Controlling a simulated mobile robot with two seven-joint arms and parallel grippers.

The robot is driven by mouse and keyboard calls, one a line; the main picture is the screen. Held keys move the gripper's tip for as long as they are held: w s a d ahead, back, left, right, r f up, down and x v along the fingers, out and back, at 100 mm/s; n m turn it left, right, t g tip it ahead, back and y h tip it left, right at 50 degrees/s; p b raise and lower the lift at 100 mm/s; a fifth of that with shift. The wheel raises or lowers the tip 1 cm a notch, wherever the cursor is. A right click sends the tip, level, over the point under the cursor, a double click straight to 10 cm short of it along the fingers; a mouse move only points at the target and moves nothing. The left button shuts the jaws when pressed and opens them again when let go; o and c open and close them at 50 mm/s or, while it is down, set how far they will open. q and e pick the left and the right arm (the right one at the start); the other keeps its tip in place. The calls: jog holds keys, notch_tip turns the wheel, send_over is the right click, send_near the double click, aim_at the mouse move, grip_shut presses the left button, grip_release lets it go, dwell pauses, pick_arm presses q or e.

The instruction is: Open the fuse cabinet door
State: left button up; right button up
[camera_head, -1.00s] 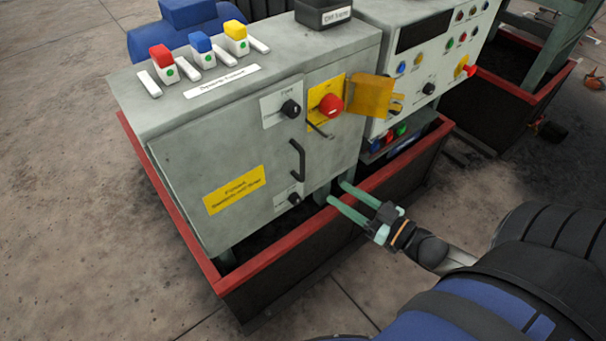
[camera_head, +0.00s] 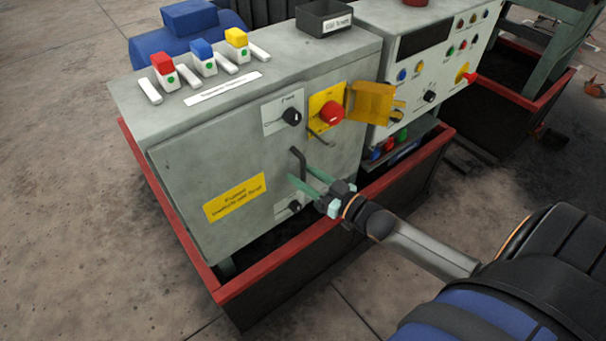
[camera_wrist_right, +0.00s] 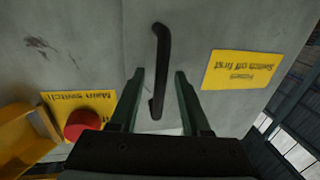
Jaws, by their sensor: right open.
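The fuse cabinet door (camera_head: 225,165) is a grey panel on the cabinet's front and looks shut. Its black bar handle (camera_head: 297,160) stands upright near the door's right edge. My right gripper (camera_head: 305,178) is open in front of the handle, and its green fingers partly cover the handle's lower part. In the right wrist view the handle (camera_wrist_right: 161,65) runs between the two open fingers (camera_wrist_right: 158,85), which point toward the door. I cannot tell whether they touch it. My left gripper is not in view.
A red rotary switch (camera_head: 332,113) on a yellow plate and a yellow flap (camera_head: 371,102) are right of the handle. Black knobs sit above (camera_head: 291,117) and below the handle. A red-rimmed trough (camera_head: 262,268) surrounds the cabinet's base.

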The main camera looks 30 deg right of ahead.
jog(key=shift+w, duration=0.15)
grip_shut()
dwell(0.4)
dwell(1.0)
